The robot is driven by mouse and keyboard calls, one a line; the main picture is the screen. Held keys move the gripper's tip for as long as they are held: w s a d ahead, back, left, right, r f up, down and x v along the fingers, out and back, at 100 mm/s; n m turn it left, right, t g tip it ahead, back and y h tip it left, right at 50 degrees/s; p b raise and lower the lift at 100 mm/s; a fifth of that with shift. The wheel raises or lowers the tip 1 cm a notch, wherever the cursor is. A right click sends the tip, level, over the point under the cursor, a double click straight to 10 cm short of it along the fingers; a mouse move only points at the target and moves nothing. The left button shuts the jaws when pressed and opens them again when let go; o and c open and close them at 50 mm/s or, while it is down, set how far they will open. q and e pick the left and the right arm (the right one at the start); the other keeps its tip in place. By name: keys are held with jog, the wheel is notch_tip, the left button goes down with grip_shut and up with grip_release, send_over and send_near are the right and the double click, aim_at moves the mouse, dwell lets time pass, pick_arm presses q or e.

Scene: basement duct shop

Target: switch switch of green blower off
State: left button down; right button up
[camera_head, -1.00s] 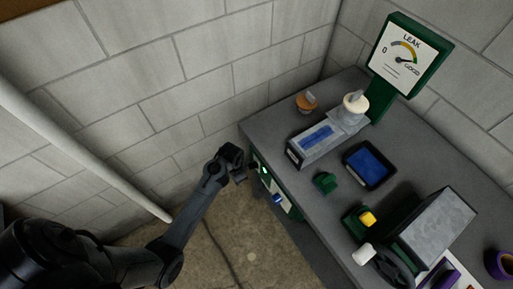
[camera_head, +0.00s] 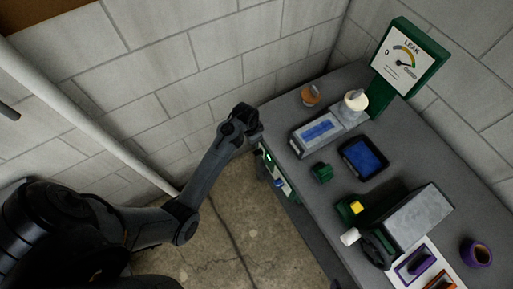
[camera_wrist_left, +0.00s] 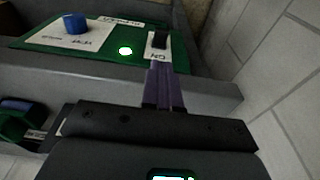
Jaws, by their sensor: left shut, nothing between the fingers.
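The green blower's panel (camera_wrist_left: 100,40) shows in the left wrist view, with a green body around a white plate. A black switch (camera_wrist_left: 159,39) sits on it above an "ON" label, and a green lamp (camera_wrist_left: 125,51) is lit. A blue knob (camera_wrist_left: 75,23) is on the panel's left. My left gripper (camera_wrist_left: 162,72) is shut and empty, its fingertips just below the switch; contact cannot be told. In the head view the panel (camera_head: 281,184) faces out from the bench's left side, partly hidden, with my left gripper (camera_head: 257,137) at its upper end. My right gripper is not in view.
The grey bench (camera_head: 315,220) carries a grey box with a blue window (camera_head: 318,131), a blue-screened tray (camera_head: 364,158), a small green block (camera_head: 321,173) and a crank machine (camera_head: 415,218). A leak gauge (camera_head: 405,58) stands behind. A block wall (camera_head: 170,80) is close behind my left arm.

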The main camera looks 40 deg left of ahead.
pick_arm(q)
jog(key=shift+f, duration=0.15)
jog(key=b, duration=0.1)
send_over(258, 152)
jog(key=f, duration=0.5)
jog(key=s+f, duration=0.1)
jog(key=f, duration=0.2)
jog(key=shift+a+f, duration=0.15)
jog(key=shift+f, duration=0.05)
jog(key=shift+w+f, duration=0.15)
jog(key=shift+f, duration=0.45)
